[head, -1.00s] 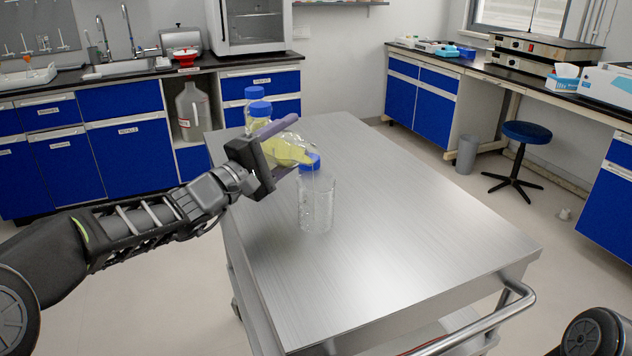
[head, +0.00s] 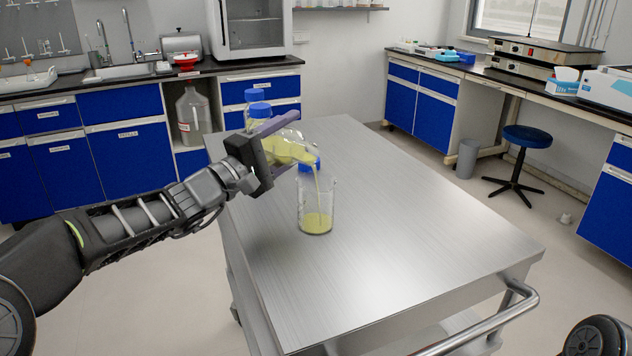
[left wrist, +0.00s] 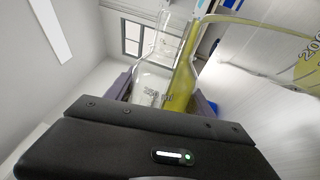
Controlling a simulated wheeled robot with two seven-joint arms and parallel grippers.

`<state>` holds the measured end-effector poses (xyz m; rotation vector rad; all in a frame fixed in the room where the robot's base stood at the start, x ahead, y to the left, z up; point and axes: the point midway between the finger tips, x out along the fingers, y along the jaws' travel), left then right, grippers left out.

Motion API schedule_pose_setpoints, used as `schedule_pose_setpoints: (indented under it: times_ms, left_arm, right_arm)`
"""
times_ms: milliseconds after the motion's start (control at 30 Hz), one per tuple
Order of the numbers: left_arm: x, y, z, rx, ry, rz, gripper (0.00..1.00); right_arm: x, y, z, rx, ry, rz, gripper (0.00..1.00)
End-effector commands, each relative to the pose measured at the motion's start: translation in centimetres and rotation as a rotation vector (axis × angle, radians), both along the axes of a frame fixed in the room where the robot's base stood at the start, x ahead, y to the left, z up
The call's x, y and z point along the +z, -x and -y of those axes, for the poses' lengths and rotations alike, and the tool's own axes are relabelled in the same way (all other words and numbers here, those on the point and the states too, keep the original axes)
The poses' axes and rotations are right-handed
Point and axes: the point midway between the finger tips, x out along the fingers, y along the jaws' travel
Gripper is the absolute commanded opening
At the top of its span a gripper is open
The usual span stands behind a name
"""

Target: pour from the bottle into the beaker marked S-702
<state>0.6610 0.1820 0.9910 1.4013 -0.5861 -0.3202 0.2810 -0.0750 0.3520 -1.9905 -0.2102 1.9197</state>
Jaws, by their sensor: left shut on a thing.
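My left gripper (head: 276,150) is shut on a clear glass bottle (head: 287,145) with yellow liquid in it. The bottle is tilted, its mouth to the right and down, above a clear glass beaker (head: 301,212). A thin yellow stream (head: 317,185) runs from the bottle into the beaker, and a shallow layer of yellow liquid (head: 316,222) lies at its bottom. The beaker stands upright on the metal cart; I cannot read its marking. In the left wrist view the bottle (left wrist: 182,85) is between the fingers, with yellow liquid along one side. My right gripper is not in view.
Blue-capped bottles (head: 256,97) stand behind the held bottle on the metal cart (head: 420,230); another blue cap (head: 309,161) shows behind the beaker. The cart's right and front surface is clear. Blue cabinets line the back, and a stool (head: 524,140) stands at the right.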

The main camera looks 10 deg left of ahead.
Motion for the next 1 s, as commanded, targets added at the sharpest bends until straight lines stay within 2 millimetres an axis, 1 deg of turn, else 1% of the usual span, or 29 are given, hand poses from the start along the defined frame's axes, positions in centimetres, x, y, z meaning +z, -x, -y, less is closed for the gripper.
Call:
schedule_pose_setpoints:
  times_ms: [567,1000]
  left_arm:
    - [0.5,0.1,0.1,0.0,-0.033,0.026,0.0]
    - [0.4,0.1,0.1,0.0,-0.052,0.039,0.0]
  right_arm:
    - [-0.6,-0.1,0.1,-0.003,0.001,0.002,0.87]
    - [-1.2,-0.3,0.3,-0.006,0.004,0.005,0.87]
